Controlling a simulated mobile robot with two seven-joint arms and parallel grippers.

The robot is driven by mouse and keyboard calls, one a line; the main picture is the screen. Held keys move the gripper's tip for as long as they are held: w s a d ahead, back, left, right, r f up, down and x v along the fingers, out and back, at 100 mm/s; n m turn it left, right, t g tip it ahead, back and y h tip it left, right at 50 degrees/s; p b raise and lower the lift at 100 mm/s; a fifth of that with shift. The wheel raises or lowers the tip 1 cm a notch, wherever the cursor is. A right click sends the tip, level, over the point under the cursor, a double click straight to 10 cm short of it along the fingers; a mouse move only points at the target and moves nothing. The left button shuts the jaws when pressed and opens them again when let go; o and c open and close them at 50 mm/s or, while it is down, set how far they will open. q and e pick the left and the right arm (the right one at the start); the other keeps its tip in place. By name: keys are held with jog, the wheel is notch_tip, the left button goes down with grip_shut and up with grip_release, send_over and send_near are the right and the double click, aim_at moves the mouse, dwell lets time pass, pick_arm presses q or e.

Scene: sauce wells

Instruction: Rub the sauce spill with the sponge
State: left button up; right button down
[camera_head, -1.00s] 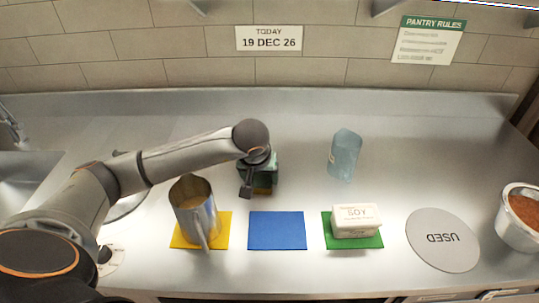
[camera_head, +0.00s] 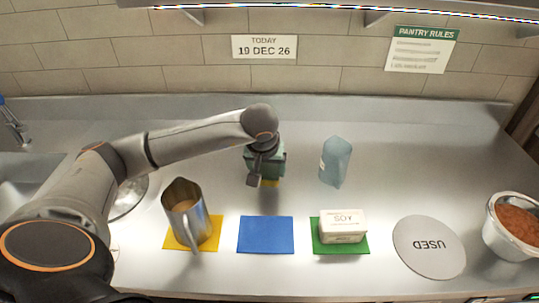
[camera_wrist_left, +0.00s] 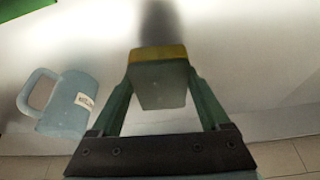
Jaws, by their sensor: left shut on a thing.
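My left gripper (camera_head: 266,172) is shut on the sponge (camera_head: 270,184), above or at the counter behind the blue mat; I cannot tell if it touches the surface. In the left wrist view the sponge (camera_wrist_left: 160,82) sits between the two green fingers, with a yellow layer on its far side and a grey-green face. I cannot make out a sauce spill in either view; the arm and sponge hide part of the counter. A dark patch beyond the sponge in the wrist view looks like a shadow. My right gripper is not in view.
A metal pitcher (camera_head: 187,212) stands on the yellow mat (camera_head: 174,244), left of the bare blue mat (camera_head: 266,235). A SOY block (camera_head: 343,228) lies on the green mat (camera_head: 342,249). A bluish jug (camera_head: 335,162) stands behind.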

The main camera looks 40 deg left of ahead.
pick_arm(q)
notch_tip(320, 180, up, 3)
jog(key=shift+a+f+p, duration=0.1)
jog(key=shift+f+p, duration=0.1)
jog(key=shift+p, duration=0.45)
jog(key=shift+r, duration=0.2)
